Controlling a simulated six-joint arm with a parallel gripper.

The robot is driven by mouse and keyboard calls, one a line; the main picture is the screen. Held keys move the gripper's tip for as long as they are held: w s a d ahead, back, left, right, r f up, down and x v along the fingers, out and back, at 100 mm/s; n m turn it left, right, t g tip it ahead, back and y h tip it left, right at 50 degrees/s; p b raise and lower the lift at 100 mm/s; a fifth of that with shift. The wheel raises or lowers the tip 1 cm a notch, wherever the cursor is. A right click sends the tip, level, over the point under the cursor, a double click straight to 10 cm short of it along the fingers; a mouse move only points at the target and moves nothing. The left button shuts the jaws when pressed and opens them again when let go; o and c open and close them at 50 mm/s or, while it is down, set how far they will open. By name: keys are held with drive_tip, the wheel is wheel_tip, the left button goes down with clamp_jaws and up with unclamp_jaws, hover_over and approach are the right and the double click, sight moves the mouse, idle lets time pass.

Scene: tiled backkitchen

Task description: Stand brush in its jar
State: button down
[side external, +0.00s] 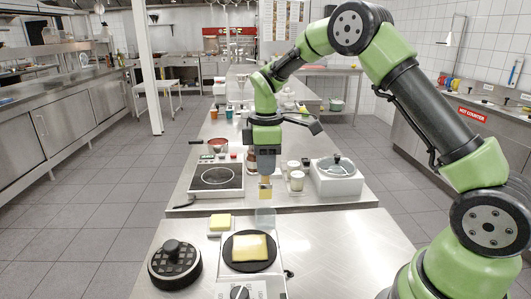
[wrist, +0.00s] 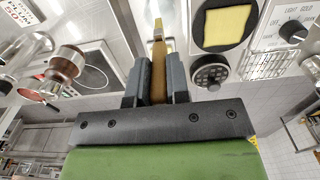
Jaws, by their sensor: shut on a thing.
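My gripper (side external: 265,162) is shut on the brush (side external: 265,190), which hangs below it roughly upright with its yellowish end down. In the wrist view, the brush's brown handle (wrist: 158,80) sits between the two dark fingers. A clear, translucent jar (side external: 264,217) stands on the steel counter just below the brush in the side view. A small gap shows between the brush's lower end and the jar's rim, so the brush appears to be above it, outside. I cannot tell exactly how well the two line up in depth.
A black round hotplate (side external: 233,255) with a yellow square slice (side external: 250,248) is in front of the jar. A butter block (side external: 220,221) and a round black press (side external: 174,263) are to the left. Behind are an induction hob (side external: 216,178), small jars (side external: 296,181) and a lidded white cooker (side external: 338,180).

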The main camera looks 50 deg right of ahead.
sight(266, 183)
drive_tip(key=shift+f, duration=3.55)
drive_tip(key=c, duration=1)
unclamp_jaws()
wheel_tip(266, 183, up, 10)
